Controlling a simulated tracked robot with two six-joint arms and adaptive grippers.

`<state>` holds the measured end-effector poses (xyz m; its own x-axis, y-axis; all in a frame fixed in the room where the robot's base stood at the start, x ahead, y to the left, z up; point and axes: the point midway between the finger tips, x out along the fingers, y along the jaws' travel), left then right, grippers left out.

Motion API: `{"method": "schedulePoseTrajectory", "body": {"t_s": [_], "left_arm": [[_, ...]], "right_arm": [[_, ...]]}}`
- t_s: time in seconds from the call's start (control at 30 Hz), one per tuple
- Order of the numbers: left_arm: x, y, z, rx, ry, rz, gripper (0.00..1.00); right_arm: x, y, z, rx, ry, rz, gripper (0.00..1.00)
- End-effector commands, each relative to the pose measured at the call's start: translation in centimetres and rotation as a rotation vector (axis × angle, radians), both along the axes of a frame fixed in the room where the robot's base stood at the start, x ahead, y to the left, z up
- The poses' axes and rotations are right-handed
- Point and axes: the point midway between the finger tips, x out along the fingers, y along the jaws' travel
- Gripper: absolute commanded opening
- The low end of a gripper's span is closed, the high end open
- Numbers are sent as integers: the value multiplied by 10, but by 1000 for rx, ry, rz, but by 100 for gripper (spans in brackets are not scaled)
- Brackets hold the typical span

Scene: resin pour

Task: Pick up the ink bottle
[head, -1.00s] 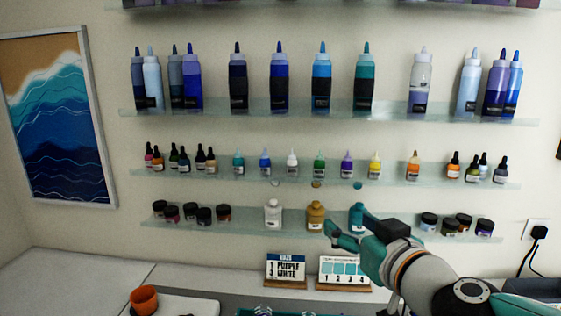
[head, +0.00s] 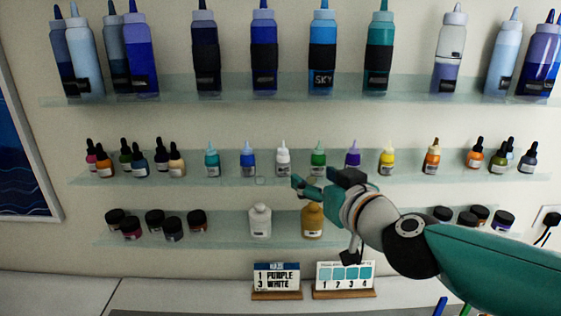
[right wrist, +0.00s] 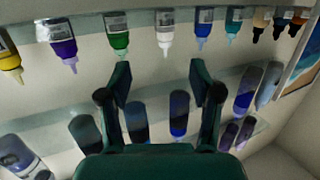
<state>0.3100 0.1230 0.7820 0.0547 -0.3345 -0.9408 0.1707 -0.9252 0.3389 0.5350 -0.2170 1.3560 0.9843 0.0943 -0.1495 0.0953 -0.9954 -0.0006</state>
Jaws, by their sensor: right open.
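Small ink bottles with pointed caps stand in a row on the middle glass shelf, among them a white bottle (head: 283,160), a blue one (head: 247,160), a green one (head: 318,161) and a purple one (head: 353,155). My right gripper (head: 318,184) is open and empty, just in front of this shelf's edge, below the white and green bottles. In the right wrist view the picture is upside down; the white bottle (right wrist: 164,34) shows beyond the gap between the open fingers (right wrist: 160,84), not between them. My left gripper is out of view.
Large bottles such as a sky-blue one (head: 322,50) stand on the upper shelf (head: 420,88). The lower shelf (head: 225,228) holds jars, a white bottle (head: 260,221) and an ochre bottle (head: 312,221) beside my forearm. Cards (head: 277,276) stand on the counter below.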

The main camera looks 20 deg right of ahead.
Motion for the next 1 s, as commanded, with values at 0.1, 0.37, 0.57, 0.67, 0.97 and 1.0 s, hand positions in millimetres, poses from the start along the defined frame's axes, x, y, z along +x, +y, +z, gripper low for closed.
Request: {"method": "schedulePoseTrajectory", "body": {"t_s": [0.1, 0.37, 0.57, 0.67, 0.97, 1.0], "left_arm": [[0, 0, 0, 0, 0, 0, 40], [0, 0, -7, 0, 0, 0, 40], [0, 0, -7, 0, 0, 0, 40], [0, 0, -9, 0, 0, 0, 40], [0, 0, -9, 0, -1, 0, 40], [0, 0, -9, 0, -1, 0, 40]], "right_arm": [[30, 8, -7, -2, 5, 9, 64], [77, 17, -13, 0, 2, 17, 64], [88, 19, -14, 0, 0, 18, 64], [96, 20, -18, -1, 2, 19, 64], [134, 25, -25, 0, 2, 19, 64], [136, 25, -25, 0, 1, 19, 64]]}}
